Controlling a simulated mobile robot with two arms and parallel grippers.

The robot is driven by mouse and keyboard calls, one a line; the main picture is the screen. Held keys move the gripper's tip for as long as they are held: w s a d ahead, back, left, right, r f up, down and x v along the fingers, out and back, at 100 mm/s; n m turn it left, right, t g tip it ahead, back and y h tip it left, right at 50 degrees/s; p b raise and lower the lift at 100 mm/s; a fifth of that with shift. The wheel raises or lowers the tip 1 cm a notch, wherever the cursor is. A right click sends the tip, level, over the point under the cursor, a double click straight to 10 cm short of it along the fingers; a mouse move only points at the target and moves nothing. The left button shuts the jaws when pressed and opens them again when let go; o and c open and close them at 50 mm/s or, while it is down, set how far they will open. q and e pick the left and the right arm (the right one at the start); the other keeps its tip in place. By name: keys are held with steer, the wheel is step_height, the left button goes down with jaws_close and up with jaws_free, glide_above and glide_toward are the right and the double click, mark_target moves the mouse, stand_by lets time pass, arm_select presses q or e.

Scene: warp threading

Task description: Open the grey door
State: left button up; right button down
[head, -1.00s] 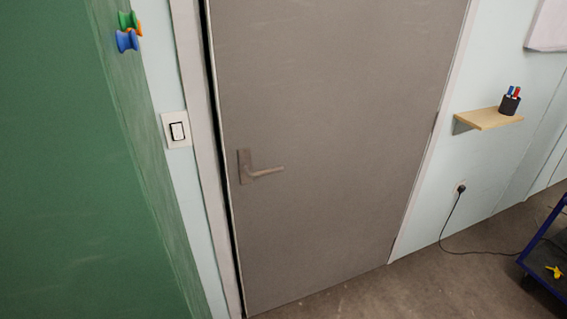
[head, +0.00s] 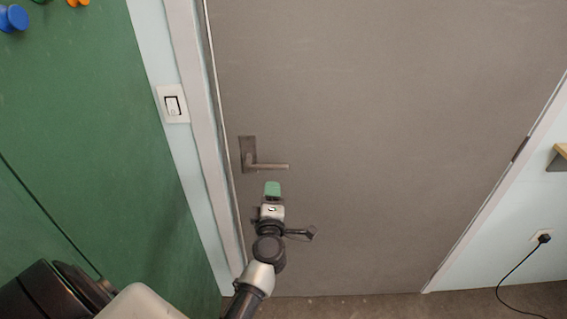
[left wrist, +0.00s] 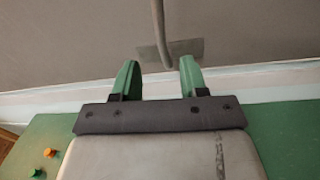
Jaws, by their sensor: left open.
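The grey door (head: 390,120) fills the middle of the head view and looks closed in its frame. Its lever handle (head: 268,166) points to the right from a plate near the door's left edge. My left gripper (head: 272,188) is just below the handle in the head view. In the left wrist view my left gripper (left wrist: 160,80) is open with two green fingers apart. The handle's lever (left wrist: 159,30) shows between and beyond the fingertips there, with its plate behind. I cannot tell whether the fingers touch it. My right gripper is not in view.
A light switch (head: 172,104) sits on the wall left of the door frame. A green board (head: 90,120) with colored knobs covers the left side. A plug with a black cable (head: 515,270) is at the lower right, below a shelf edge (head: 560,155).

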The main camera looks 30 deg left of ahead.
mark_target(271, 165)
arm_select(q)
steer(key=x, duration=0.4)
steer(key=shift+s+a+r, duration=0.1)
steer(key=shift+a+r, duration=0.05)
steer(key=shift+a, duration=0.25)
steer(key=shift+x, duration=3)
steer(key=shift+d, duration=0.2)
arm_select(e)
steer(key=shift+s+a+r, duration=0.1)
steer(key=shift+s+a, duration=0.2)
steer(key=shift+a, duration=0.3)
